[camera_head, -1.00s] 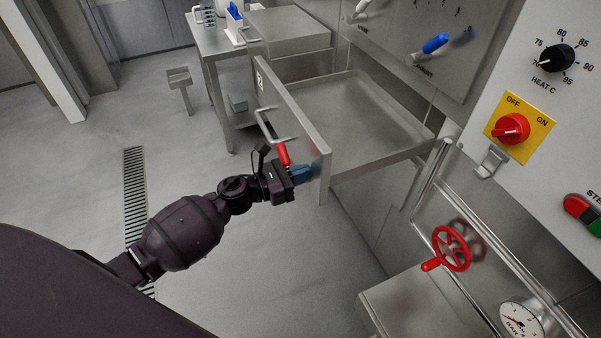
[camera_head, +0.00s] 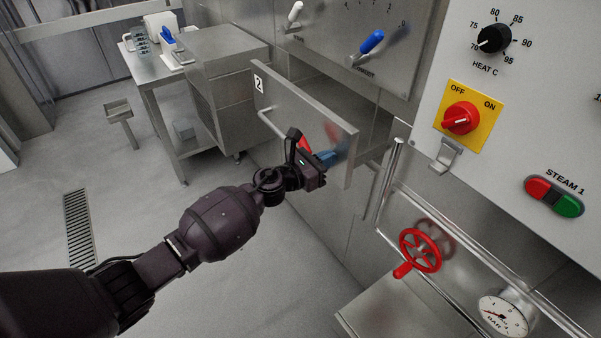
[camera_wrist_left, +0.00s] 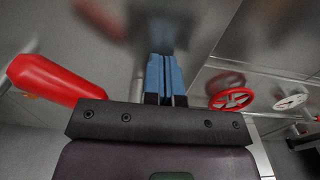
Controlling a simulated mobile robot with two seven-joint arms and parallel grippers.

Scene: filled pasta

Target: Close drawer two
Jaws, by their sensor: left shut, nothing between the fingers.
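Drawer two (camera_head: 290,95) is a steel drawer with a "2" label at the left of its front panel and a bar handle (camera_head: 268,124) on its outer face. It stands partly open, with its inside showing behind the panel. My left gripper (camera_head: 328,158) is at the outer face of the panel, right of the handle. Its blue fingers are shut with nothing between them, and their tips are at or very near the panel. In the left wrist view, the blue fingers (camera_wrist_left: 165,75) point at the grey panel. My right gripper is out of view.
A red valve wheel (camera_head: 420,250) and a pressure gauge (camera_head: 503,317) are at the lower right. A control panel with a red switch (camera_head: 461,118) is on the right. A steel table (camera_head: 150,80) stands at the back left.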

